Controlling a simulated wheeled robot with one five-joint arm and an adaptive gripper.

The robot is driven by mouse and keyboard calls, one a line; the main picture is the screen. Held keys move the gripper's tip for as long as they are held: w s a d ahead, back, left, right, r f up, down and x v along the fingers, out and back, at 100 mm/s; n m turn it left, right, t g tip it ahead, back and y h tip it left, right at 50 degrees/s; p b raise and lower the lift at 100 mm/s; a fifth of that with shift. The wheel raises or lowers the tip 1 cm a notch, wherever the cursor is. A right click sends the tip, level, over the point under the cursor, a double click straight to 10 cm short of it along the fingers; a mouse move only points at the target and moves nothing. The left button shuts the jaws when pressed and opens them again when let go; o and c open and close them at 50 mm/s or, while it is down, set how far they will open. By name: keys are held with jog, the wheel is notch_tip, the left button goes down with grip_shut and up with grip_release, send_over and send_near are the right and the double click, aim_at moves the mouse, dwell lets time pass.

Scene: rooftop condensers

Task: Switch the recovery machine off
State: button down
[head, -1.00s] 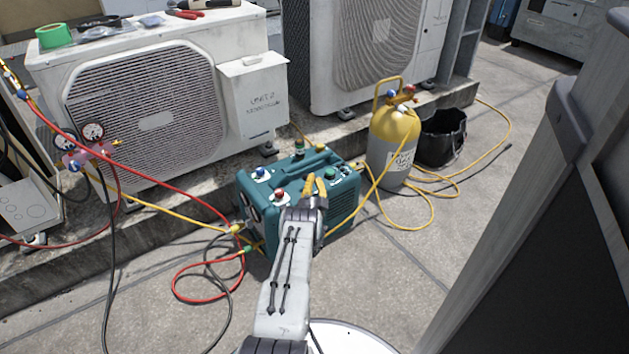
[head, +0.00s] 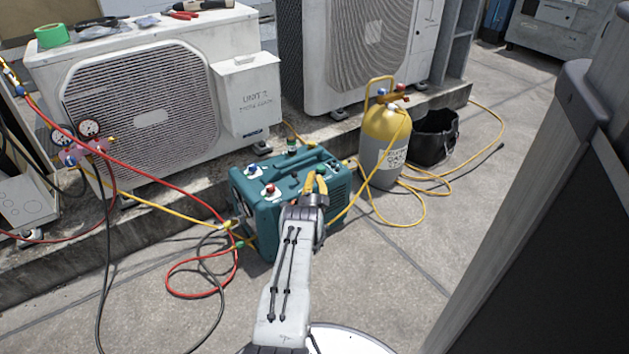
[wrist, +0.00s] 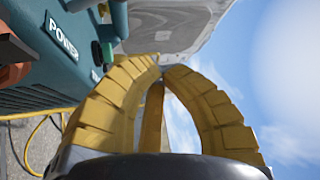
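The recovery machine (head: 262,215) is a teal box on the concrete floor, with a blue knob and a red knob on top. In the head view my gripper (head: 315,182) overlaps its right front part, hiding some of its panel. In the wrist view the machine's side (wrist: 60,75) fills the upper left, with a white POWER label (wrist: 63,38). An orange-brown part in a dark frame, possibly the switch (wrist: 12,52), is cut by the left edge. My gripper's yellow fingers (wrist: 164,66) curve together, tips nearly meeting, with nothing held; they are beside the machine, apart from the label.
A yellow-topped grey cylinder (head: 384,150) and a black bucket (head: 434,137) stand right of the machine. Red, yellow and black hoses (head: 205,292) lie on the floor at left. Condenser units (head: 150,110) stand behind on a curb. A large grey cabinet (head: 530,240) blocks the right.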

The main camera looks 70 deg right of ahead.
jog(key=f+p+v, duration=0.1)
jog(key=p+v, duration=0.5)
jog(key=v, duration=0.3)
jog(key=shift+d+f, duration=0.15)
jog(key=shift+d, duration=0.05)
dwell(0.7)
